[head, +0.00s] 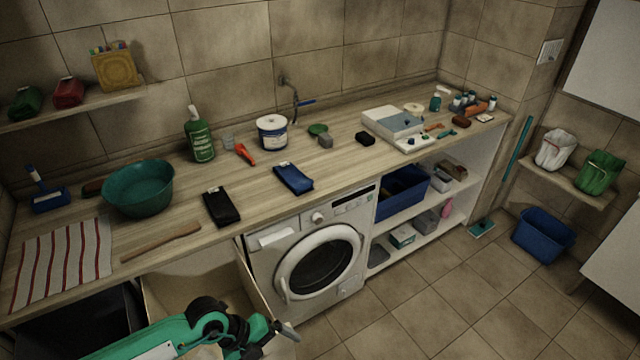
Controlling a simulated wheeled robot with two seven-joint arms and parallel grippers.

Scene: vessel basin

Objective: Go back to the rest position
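My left arm comes in at the bottom left, and my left gripper (284,329) is low in front of the washing machine and beside the open drawer. It is small and dark here, and I cannot tell whether its fingers are apart or hold anything. My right gripper is out of view. A teal basin (139,188) stands upright on the wooden counter (340,160), well above and apart from my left gripper.
An open drawer (205,285) juts out under the counter, right behind my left arm. The washing machine (318,255) stands to its right. A striped cloth (62,262) and a wooden stick (160,242) lie near the counter's front edge.

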